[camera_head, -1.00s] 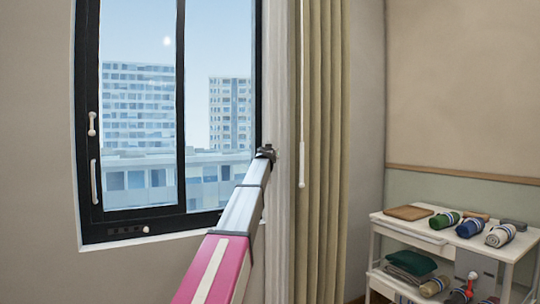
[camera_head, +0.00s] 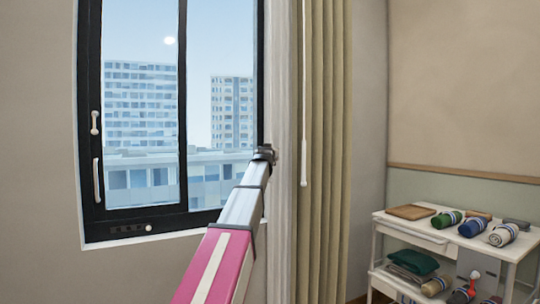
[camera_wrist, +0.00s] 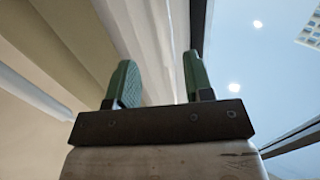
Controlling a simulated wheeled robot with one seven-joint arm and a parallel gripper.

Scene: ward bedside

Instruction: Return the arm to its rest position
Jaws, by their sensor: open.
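My gripper shows in the wrist view (camera_wrist: 160,82) with its two green-padded fingers apart and nothing between them. Curtain cloth and a strip of window lie behind the fingers there. In the head view, my arm reaches up from the bottom with a pink and white link and a grey link. Its dark far end (camera_head: 265,153) is in front of the right edge of the window frame. The fingers cannot be made out in that view.
A dark-framed window (camera_head: 183,120) is at the left. A beige curtain (camera_head: 328,150) and a white hanging rod (camera_head: 304,100) are right of my arm. A white cart (camera_head: 400,232) at lower right holds rolled towels (camera_head: 472,226), a brown board (camera_head: 411,211) and a folded green cloth (camera_head: 412,262).

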